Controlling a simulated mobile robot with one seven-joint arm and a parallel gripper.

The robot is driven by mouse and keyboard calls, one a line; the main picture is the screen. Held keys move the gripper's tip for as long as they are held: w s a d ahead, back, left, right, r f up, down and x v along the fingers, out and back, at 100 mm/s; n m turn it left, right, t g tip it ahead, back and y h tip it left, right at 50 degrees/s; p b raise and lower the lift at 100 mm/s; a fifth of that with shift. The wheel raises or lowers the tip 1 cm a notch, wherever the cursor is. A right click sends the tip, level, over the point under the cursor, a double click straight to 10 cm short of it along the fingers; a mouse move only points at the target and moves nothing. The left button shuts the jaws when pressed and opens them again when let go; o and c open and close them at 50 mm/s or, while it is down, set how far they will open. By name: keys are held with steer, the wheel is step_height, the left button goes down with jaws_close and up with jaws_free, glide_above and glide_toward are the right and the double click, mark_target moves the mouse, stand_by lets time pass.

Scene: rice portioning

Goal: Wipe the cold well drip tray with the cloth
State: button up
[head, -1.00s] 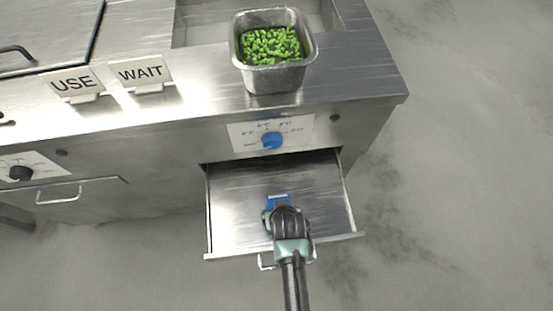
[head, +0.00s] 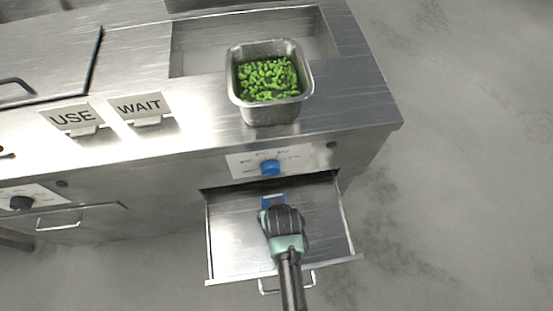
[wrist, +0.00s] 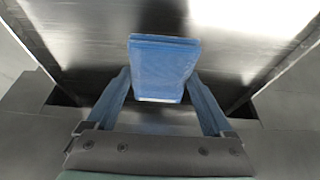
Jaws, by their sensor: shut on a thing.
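The drip tray (head: 230,245) is a shallow steel drawer pulled out from the front of the counter below the blue knob. It also shows in the wrist view (wrist: 95,30). My gripper (head: 272,205) reaches into the tray. It is shut on the blue cloth (wrist: 163,68), a folded block between the two fingers in the wrist view. In the head view only a blue edge of the cloth (head: 273,199) shows past my gripper, near the tray's back. I cannot tell whether the cloth touches the tray floor.
A blue knob (head: 270,167) is on the panel just above the tray.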

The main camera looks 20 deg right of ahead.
steer(key=shift+r+p, duration=1.75)
steer(key=shift+r, duration=0.5)
